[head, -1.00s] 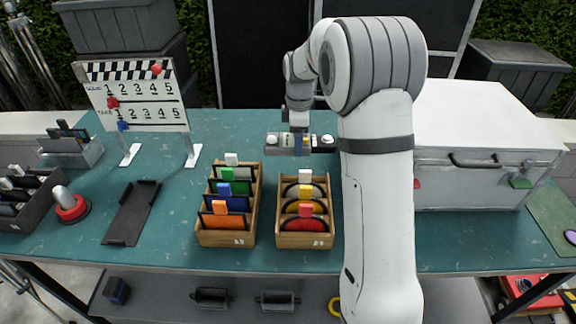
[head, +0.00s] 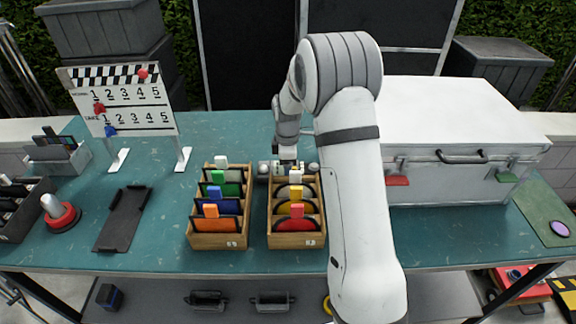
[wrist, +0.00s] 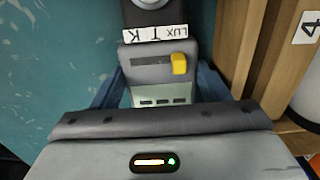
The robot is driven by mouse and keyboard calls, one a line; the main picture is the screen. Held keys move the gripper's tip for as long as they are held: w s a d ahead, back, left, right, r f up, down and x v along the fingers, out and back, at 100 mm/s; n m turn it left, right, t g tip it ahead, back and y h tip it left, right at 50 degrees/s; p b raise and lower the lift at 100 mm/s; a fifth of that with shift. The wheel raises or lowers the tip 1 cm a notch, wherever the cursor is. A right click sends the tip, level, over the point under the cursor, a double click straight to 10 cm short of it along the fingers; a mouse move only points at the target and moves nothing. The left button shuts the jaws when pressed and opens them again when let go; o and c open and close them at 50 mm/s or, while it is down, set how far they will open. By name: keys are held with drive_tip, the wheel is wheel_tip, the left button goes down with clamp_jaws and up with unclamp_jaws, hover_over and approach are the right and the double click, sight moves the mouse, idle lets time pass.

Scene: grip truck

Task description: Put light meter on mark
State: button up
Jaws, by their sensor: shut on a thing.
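My gripper (head: 287,163) is over the table behind the right wooden filter box. In the wrist view my gripper (wrist: 160,82) is shut on the light meter (wrist: 158,68), with a bluish finger on each side of it. The meter has a grey body, a yellow slider, a label reading "LUX" and a pale dome cut off at the top edge. In the head view the meter is mostly hidden by the gripper and box. I cannot tell for sure which thing is the mark; a green mat (head: 537,210) with a purple disc (head: 560,229) lies at the far right.
Two wooden filter boxes, left (head: 219,241) and right (head: 297,241), stand at the middle front. A white case (head: 450,120) fills the right. Bare table lies between tray and boxes.

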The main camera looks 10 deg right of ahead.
drive_tip(key=shift+f, duration=0.1)
drive_tip(key=o, duration=1)
drive_tip(key=shift+o, duration=0.2)
